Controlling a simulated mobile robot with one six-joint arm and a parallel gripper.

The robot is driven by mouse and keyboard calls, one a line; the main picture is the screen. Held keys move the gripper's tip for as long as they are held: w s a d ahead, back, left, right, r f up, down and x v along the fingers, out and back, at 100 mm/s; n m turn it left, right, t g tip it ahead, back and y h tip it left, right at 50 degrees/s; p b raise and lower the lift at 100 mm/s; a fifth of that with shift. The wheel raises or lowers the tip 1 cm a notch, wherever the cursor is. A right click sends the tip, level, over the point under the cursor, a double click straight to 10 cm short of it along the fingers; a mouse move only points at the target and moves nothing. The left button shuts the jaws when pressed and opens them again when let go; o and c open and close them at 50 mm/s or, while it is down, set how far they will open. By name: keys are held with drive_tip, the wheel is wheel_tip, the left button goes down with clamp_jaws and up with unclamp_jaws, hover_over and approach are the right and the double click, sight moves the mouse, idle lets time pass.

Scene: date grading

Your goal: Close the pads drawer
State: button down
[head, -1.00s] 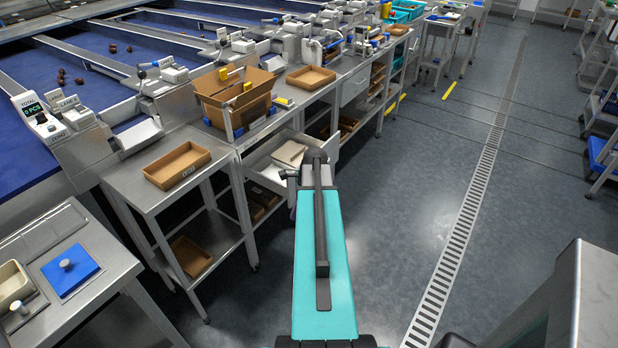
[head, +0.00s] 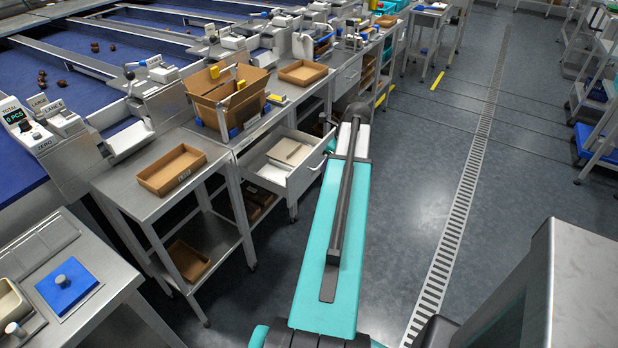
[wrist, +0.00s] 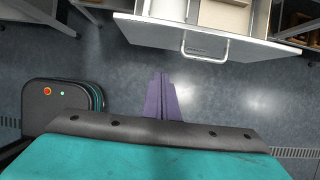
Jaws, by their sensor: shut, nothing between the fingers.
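The pads drawer (head: 304,178) stands pulled out from under the steel bench. It holds a flat beige item (head: 288,152) and a white item (head: 271,173). In the wrist view the drawer's pale front (wrist: 160,33) and its bar handle (wrist: 205,58) are at the top. My gripper (wrist: 162,76) shows there as purple fingers, shut and empty. In that picture the fingers sit below the drawer front, left of the handle, with floor visible between. In the head view my arm hides the gripper.
A cardboard box (head: 213,93) and a shallow brown tray (head: 303,73) stand on the benches above. Another tray (head: 172,170) lies on the nearer, lower bench. The floor (head: 415,190) to the right is open, with a long drain grate (head: 464,190).

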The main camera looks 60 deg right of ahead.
drive_tip(key=shift+d+f, duration=0.1)
drive_tip(key=shift+f, duration=0.05)
drive_tip(key=p, duration=0.3)
approach(308, 177)
drive_tip(key=a+f, duration=0.4)
drive_tip(key=shift+w+f+p, duration=0.35)
drive_tip(key=shift+w, duration=0.3)
